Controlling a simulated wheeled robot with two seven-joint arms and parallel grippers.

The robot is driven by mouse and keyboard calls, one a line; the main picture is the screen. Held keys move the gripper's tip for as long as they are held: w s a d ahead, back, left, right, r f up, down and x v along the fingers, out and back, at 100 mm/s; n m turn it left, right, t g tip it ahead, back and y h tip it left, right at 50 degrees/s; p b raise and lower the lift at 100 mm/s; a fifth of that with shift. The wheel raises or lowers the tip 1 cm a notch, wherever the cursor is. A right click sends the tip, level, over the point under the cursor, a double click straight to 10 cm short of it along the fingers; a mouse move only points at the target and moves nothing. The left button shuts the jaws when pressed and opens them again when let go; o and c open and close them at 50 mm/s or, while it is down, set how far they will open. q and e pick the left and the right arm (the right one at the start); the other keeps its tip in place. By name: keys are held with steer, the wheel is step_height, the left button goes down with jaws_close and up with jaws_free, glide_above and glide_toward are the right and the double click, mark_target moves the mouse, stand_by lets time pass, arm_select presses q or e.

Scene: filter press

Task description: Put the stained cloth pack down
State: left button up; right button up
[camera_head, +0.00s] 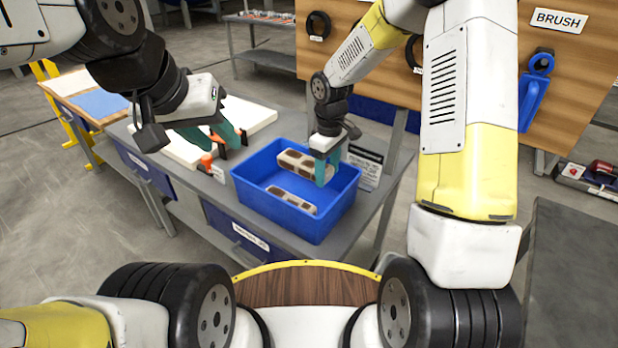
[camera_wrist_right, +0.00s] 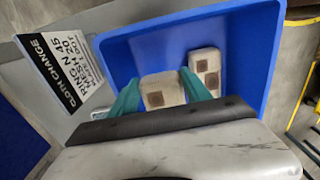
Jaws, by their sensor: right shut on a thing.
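A stained cloth pack (camera_head: 304,164), pale with brown spots, is between the fingers of my right gripper (camera_head: 326,168), inside or just above the blue bin (camera_head: 342,205). The same pack shows between the teal fingers in the right wrist view (camera_wrist_right: 162,91). A second stained cloth pack (camera_head: 291,199) lies on the bin floor nearer the front, and shows to the right in the wrist view (camera_wrist_right: 205,70). Whether the held pack touches the bin floor cannot be told. My left gripper (camera_head: 224,136) is over the white slab left of the bin; its jaw gap is unclear.
The bin stands on a grey table (camera_head: 370,219). A white slab (camera_head: 258,117) with orange and black clamps lies left of it. A printed "cloth change" card (camera_head: 363,167) stands behind the bin's right side. A wooden board with a BRUSH label (camera_head: 559,20) is behind.

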mark_target(326, 202)
step_height(326, 202, down, 8)
steer(key=shift+f, duration=0.1)
stand_by(0.4)
steer(key=o, duration=1.2)
step_height(326, 202, up, 12)
steer(key=shift+f, duration=0.1)
steer(key=s+d+r+m+t, duration=0.2)
steer(key=s+r+m, duration=0.1)
steer(key=s+r, duration=0.4)
steer(key=s+d+r+m+t+y, duration=0.1)
steer(key=s+d+r+m+t, duration=0.1)
steer(key=s+r, duration=0.5)
steer(key=s+d+r+m+t+y, duration=0.1)
steer(key=s+d+r+m+t, duration=0.1)
steer(key=s+d+r+m, duration=0.2)
steer(key=shift+s+r+m, duration=0.3)
steer(key=shift+s+r, duration=0.5)
steer(key=shift+s, duration=0.25)
steer(key=shift+s+r+m, duration=0.3)
steer(key=shift+s+r, duration=0.45)
steer(key=shift+s, duration=0.3)
